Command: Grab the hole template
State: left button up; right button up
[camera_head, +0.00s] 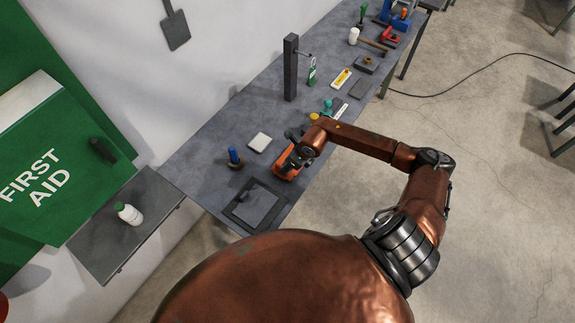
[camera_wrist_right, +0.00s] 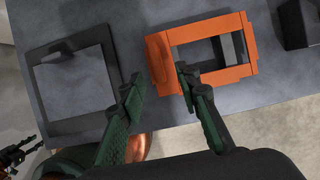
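Two frame-like pieces lie on the grey workbench, and I cannot tell for sure which one is the hole template. An orange rectangular frame (camera_wrist_right: 235,72) with an open middle sits near the bench's edge; it shows partly behind my gripper in the head view (camera_head: 280,175). A flat dark square frame (camera_head: 238,215) lies apart from it, and also shows in the right wrist view (camera_wrist_right: 38,88). My right gripper (camera_wrist_right: 160,76) is open and empty at the orange frame. One finger is over the frame's opening, the other beyond its left bar.
The workbench (camera_head: 215,140) also holds a blue-topped piece (camera_head: 235,158), a white block (camera_head: 260,142), a dark upright post (camera_head: 291,68) and several tools farther back. A side shelf (camera_head: 100,250) carries a white bottle (camera_head: 129,214). Floor to the right is mostly clear.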

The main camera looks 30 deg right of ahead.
jog(key=x, duration=0.3)
jog(key=p+x, duration=0.1)
jog(key=shift+w+a, duration=0.35)
jog(key=shift+w+f, duration=0.1)
jog(key=shift+f, duration=0.25)
grip_shut()
